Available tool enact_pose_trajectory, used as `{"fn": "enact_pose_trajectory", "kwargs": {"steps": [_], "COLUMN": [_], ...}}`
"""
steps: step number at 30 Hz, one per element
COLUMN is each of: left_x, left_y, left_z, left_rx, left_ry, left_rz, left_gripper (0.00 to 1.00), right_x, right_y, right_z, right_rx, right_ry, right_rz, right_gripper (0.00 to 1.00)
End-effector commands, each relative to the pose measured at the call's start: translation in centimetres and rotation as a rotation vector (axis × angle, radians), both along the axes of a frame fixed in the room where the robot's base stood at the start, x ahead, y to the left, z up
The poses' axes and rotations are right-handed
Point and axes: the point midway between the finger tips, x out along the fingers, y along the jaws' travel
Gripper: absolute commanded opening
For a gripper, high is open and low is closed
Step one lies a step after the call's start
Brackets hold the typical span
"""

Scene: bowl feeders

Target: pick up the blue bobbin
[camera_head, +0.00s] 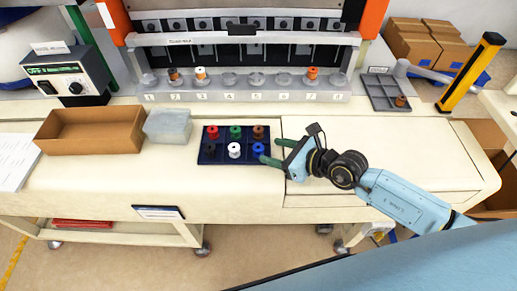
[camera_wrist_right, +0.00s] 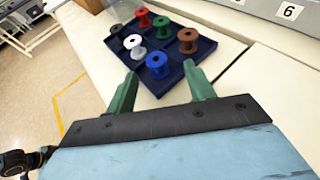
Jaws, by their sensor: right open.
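The blue bobbin (camera_head: 258,149) sits upright in the front right part of a dark blue tray (camera_head: 220,157) on the workbench. In the right wrist view the blue bobbin (camera_wrist_right: 157,66) is just ahead of my fingertips, roughly between their lines. My right gripper (camera_head: 271,151) is open with green fingers, reaching in from the right at the tray's right edge. In the right wrist view its two fingers (camera_wrist_right: 163,82) are spread and nothing is between them. My left gripper is not in view.
Red (camera_head: 213,132), green (camera_head: 235,132), brown (camera_head: 258,132), white (camera_head: 234,150) and black bobbins share the tray. A clear box (camera_head: 168,126) and a cardboard box (camera_head: 90,131) stand to the left. A numbered rack (camera_head: 240,90) stands behind.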

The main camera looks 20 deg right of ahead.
Motion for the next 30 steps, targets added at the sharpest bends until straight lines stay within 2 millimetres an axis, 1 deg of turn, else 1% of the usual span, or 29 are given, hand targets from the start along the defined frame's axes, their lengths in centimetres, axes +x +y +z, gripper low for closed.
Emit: {"fn": "enact_pose_trajectory", "kwargs": {"steps": [1,3,6,9,16,17,27,28,30], "left_x": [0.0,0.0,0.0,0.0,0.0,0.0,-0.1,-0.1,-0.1], "left_y": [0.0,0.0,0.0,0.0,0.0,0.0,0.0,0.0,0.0], "left_z": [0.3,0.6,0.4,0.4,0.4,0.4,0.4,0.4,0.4], "left_rx": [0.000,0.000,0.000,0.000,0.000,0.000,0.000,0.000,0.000], "left_ry": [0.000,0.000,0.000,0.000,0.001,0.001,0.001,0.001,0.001], "left_rz": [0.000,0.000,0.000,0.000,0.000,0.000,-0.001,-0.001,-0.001], "left_gripper": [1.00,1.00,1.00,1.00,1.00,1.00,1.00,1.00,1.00], "right_x": [0.6,1.2,2.2,2.6,2.7,2.7,2.7,2.7,2.7], "right_y": [0.7,1.6,2.3,2.8,2.8,2.8,2.8,2.8,2.8], "right_z": [0.0,-0.3,-1.0,-1.3,-1.4,-1.4,-1.4,-1.4,-1.4], "right_rx": [0.002,0.003,0.002,0.002,0.001,0.001,0.001,0.001,0.001], "right_ry": [-0.002,-0.002,-0.003,-0.002,-0.002,-0.002,-0.002,-0.002,-0.002], "right_rz": [0.001,0.001,-0.001,0.000,0.000,0.000,0.000,0.000,0.000], "right_gripper": [0.54,0.54,0.54,0.54,0.54,0.52,0.08,0.06,0.06]}}
